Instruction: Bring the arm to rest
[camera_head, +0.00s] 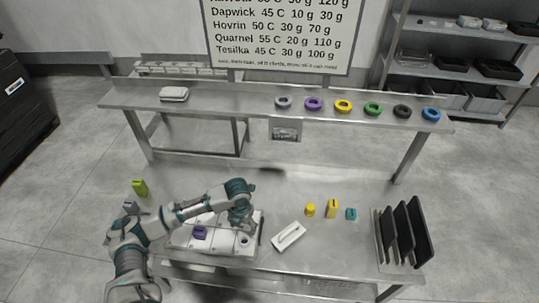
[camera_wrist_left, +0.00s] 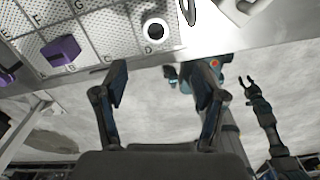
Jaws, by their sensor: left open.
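My left arm comes in from the lower left in the head view and bends over the lettered white tray (camera_head: 180,240). My left gripper (camera_head: 246,224) is at the tray's right part. In the left wrist view its two fingers (camera_wrist_left: 162,88) are spread with nothing between them. Beyond the fingertips are the tray's lettered compartments (camera_wrist_left: 98,28), holding a purple block (camera_wrist_left: 62,50) and a white ring with a dark centre (camera_wrist_left: 156,30). My right gripper (camera_wrist_left: 247,84) shows at the right of the left wrist view, its prongs apart and empty; it is not in the head view.
A white rectangular piece (camera_head: 289,236) lies right of the tray. Yellow and teal pieces (camera_head: 332,208) and a rack of dark panels (camera_head: 402,235) stand farther right. A green piece (camera_head: 139,187) is at the left. Coloured rings (camera_head: 343,105) line the back shelf.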

